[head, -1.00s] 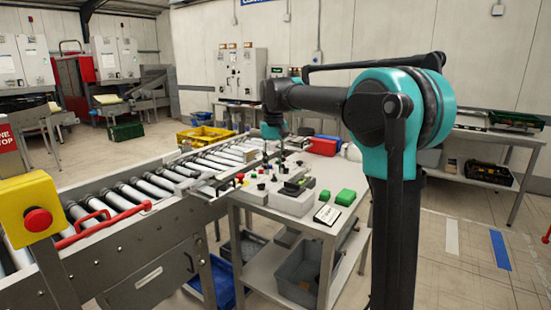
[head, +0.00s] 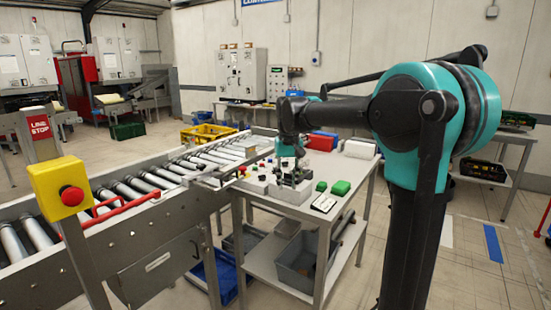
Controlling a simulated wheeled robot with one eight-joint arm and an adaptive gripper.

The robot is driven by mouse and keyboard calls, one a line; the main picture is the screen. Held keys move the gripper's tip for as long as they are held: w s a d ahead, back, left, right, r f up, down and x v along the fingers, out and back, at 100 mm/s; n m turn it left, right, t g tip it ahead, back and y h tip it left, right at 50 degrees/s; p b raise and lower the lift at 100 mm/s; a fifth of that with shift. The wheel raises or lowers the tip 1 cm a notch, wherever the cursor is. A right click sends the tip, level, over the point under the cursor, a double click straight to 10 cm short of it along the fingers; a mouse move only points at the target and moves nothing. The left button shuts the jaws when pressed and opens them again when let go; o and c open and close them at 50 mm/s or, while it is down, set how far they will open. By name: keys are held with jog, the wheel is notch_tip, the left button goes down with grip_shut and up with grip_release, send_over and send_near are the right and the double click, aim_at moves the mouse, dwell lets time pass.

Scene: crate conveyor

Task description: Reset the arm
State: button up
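My arm stands at the right, with its teal elbow high and its dark forearm reaching left over the small grey table (head: 262,268). My gripper (head: 291,180) hangs at the end of the forearm, below a teal wrist, over or at the control box on the table. It is small and dark against the box, so I cannot tell whether its fingers are open, shut or touching anything. The grey control box (head: 290,193) carries several buttons and is partly hidden behind the gripper.
A roller conveyor (head: 125,190) runs along the left, with a yellow stop box (head: 58,188) at its near end. Green blocks (head: 340,188) and a red bin (head: 322,141) sit on the table. Open floor lies to the right.

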jog(key=s+d+f+m+t, duration=0.1)
jog(key=s+d+f, duration=0.6)
jog(key=s+f, duration=0.4)
jog(key=s+d+f+t, duration=0.2)
jog(key=s+d+f, duration=0.6)
jog(key=s+f, duration=0.4)
jog(key=shift+s+f+m, duration=0.15)
jog(key=shift+s+m, duration=0.25)
jog(key=shift+s, duration=0.4)
